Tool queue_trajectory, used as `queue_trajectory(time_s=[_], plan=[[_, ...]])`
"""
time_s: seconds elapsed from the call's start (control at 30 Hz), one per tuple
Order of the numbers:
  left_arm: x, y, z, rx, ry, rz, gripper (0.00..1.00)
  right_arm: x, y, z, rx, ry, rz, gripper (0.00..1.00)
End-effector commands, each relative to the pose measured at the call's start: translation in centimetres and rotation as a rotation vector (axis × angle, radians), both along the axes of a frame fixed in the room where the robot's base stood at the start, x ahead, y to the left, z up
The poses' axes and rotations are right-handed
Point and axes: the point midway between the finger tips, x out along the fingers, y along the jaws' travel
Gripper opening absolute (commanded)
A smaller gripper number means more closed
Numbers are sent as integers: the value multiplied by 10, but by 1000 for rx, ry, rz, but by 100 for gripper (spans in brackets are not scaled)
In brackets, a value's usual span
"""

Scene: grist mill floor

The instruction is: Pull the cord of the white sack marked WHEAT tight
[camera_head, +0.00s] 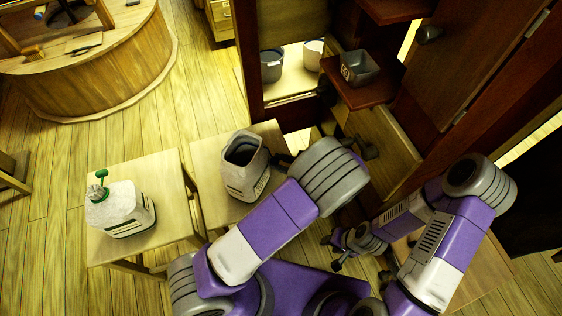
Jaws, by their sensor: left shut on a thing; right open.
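A white sack (243,172) stands upright on the right of two low wooden tables, its mouth wide open and dark inside. A second white sack (122,212) stands on the left table, its top gathered, with a green cord and toggle (101,177) above it. Both carry dark print too small to read, so I cannot tell which says WHEAT. My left gripper (281,160) is shut at the open sack's right edge. My own arm mostly hides it, and what it holds is not clear. My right gripper (331,252) is open and empty, lower right of the open sack.
The left table (105,247) and right table (208,205) stand close together. A wooden cabinet with shelves rises behind, with a grey bin (360,68) on a shelf and buckets (271,65) inside. A round wooden millstone casing (100,80) is at upper left. Floor between is clear.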

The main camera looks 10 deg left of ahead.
Motion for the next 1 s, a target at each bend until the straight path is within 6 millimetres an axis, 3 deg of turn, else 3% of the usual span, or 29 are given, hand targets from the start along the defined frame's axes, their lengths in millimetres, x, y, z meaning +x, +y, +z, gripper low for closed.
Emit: queue_trajectory(time_s=[0.23, 0.5, 0.73, 0.77, 0.93, 1.0], plan=[[0, 0, -3, 1, 2, -1, 0, 0, 0, 0, 0, 0, 0, 41], [0, 0, -29, 0, 2, 0, 0, 0, 0, 4, 0, 0, 0, 41], [-1, 0, -31, -4, 2, 0, 0, 0, 0, 4, 0, 0, 0, 41], [-1, 0, -31, -4, 2, 0, 25, 0, 0, 4, 0, 0, 0, 41], [-1, 0, -31, -3, 2, 1, 50, 0, 0, 4, 0, 0, 0, 41], [0, 0, -30, -2, 2, 0, 50, 0, 0, 4, 0, 0, 0, 41]])
